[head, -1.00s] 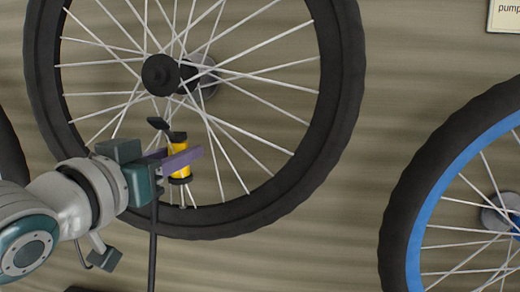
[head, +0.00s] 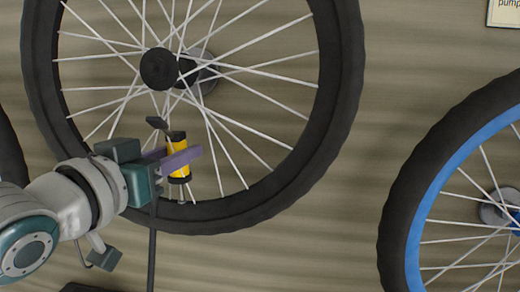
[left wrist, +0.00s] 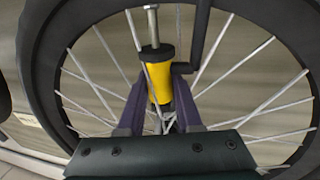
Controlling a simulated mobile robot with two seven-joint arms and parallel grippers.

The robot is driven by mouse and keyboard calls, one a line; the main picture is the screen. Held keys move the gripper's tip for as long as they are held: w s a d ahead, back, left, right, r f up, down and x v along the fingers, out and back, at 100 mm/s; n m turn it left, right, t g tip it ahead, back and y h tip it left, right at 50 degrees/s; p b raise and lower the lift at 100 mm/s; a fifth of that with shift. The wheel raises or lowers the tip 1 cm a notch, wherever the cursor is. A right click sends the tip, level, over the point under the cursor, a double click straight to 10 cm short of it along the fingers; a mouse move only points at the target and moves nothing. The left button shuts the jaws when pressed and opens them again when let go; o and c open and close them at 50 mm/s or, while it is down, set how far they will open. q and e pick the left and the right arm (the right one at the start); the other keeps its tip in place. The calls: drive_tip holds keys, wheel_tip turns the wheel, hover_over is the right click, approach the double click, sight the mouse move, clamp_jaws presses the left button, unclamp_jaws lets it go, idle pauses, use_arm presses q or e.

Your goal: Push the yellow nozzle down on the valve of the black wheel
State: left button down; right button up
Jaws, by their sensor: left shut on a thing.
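The black wheel (head: 345,95), with a black tyre and silver spokes, fills the upper left of the head view. My left gripper (head: 180,157) is in front of its lower spokes. Its purple fingers are shut on the yellow nozzle (head: 179,171), which has black ends. The silver valve (head: 182,202) is at the inner rim, just below the nozzle's lower end. In the left wrist view the nozzle (left wrist: 158,80) is between the fingers, and the valve (left wrist: 151,9) with its thin stem lies above its black end. Whether stem and nozzle touch is unclear. My right gripper is out of view.
A dark hose (head: 152,240) hangs below the left gripper. A black wheel with a blue rim (head: 424,215) stands at the right. A sign (head: 505,12) is at the top right. Bare slatted wall lies between the wheels.

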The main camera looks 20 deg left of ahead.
use_arm(q)
drive_tip(key=shift+c, duration=2.3)
unclamp_jaws()
drive_tip(key=shift+o, duration=0.3)
drive_tip(key=shift+s, duration=0.1)
drive_tip(key=s+p, duration=0.3)
drive_tip(key=s, duration=0.6)
drive_tip(key=shift+s+d, duration=0.2)
drive_tip(key=shift+s, duration=0.2)
